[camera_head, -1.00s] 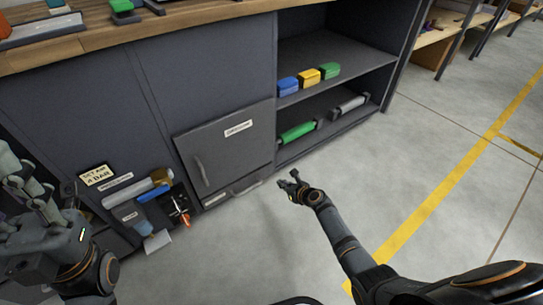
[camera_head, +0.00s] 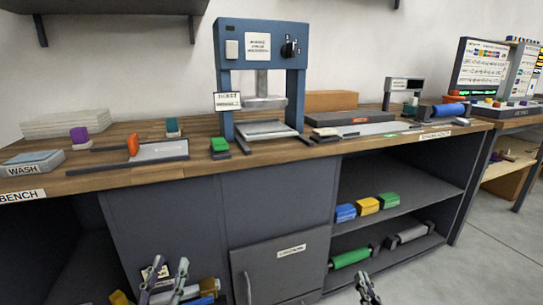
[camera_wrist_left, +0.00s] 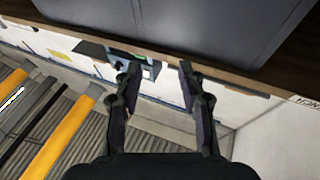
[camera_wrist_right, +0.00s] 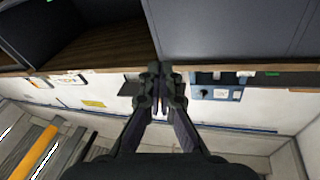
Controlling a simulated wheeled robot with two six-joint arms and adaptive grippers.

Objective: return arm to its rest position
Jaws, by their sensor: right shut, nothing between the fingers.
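My left gripper (camera_head: 167,272) shows at the bottom of the head view, left of centre, in front of the cabinet. In the left wrist view its two fingers (camera_wrist_left: 158,78) stand apart with nothing between them. My right gripper (camera_head: 367,289) shows at the bottom edge of the head view, in front of the lower shelf, and is partly cut off. In the right wrist view its fingertips (camera_wrist_right: 159,72) are together and hold nothing. Both wrist views show the bench edge and wall beyond the fingers.
A wooden bench (camera_head: 85,180) runs across the view with a blue press (camera_head: 226,105) on it. Below are a grey cabinet door (camera_head: 285,268) and open shelves with blue (camera_head: 345,212), yellow (camera_head: 368,205) and green (camera_head: 389,200) blocks. A green roller (camera_head: 351,257) lies lower. Floor is clear at right.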

